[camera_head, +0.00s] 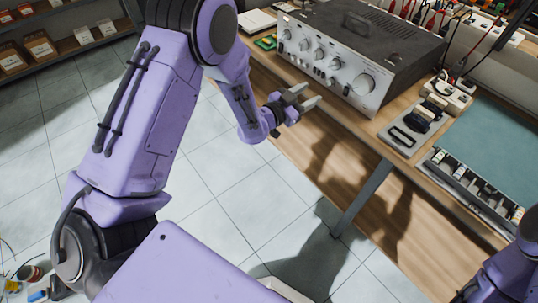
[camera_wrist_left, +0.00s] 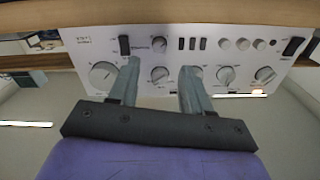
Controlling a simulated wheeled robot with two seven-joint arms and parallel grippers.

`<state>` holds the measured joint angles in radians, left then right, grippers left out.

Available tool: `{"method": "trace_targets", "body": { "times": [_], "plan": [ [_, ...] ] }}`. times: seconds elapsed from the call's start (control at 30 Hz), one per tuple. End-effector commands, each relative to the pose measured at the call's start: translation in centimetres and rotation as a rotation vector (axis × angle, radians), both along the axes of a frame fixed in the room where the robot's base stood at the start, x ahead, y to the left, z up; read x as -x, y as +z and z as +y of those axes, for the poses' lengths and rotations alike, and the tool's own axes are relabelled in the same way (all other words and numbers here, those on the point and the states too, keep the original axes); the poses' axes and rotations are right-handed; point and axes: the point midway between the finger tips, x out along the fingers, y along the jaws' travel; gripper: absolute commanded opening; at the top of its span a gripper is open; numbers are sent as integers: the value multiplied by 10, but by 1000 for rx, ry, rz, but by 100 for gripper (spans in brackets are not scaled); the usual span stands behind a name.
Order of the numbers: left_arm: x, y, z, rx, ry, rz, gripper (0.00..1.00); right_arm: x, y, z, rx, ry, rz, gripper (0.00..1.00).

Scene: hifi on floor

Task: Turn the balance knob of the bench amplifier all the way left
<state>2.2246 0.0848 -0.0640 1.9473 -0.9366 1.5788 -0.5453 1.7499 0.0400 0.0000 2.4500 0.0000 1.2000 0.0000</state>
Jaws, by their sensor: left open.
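The bench amplifier (camera_head: 350,55) is a grey box with a silver front panel on the wooden bench. A row of round knobs and one larger knob (camera_head: 363,84) sit on the panel. My left gripper (camera_head: 306,96) is open and empty, in front of the panel and apart from it. In the left wrist view the panel (camera_wrist_left: 180,58) appears upside down, and my left gripper (camera_wrist_left: 160,70) has its fingers either side of a small knob (camera_wrist_left: 159,75) in the picture. The right finger partly covers another knob. Labels are too small to identify the balance knob. My right gripper is not in view.
The wooden bench (camera_head: 320,118) has its edge below my left gripper. Right of the amplifier are a grey tray with black parts (camera_head: 408,135), a teal mat (camera_head: 490,150) and red and black leads (camera_head: 432,20). Shelves with boxes (camera_head: 40,48) stand upper left.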

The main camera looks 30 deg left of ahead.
Motion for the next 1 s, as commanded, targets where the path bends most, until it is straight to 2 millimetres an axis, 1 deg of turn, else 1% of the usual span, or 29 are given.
{"method": "trace_targets", "body": {
  "times": [0.03,0.13,0.17,0.2,0.67,1.0],
  "plan": [
    [11,-3,4,1,1,2,48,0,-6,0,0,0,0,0],
    [34,-3,12,3,1,3,48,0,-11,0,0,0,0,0],
    [38,-10,14,5,5,10,48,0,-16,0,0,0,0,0],
    [38,-23,14,10,12,27,48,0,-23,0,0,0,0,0],
    [63,-130,22,60,106,209,48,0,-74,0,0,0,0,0],
    [88,-207,28,93,181,344,48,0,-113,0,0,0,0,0]
  ]
}}
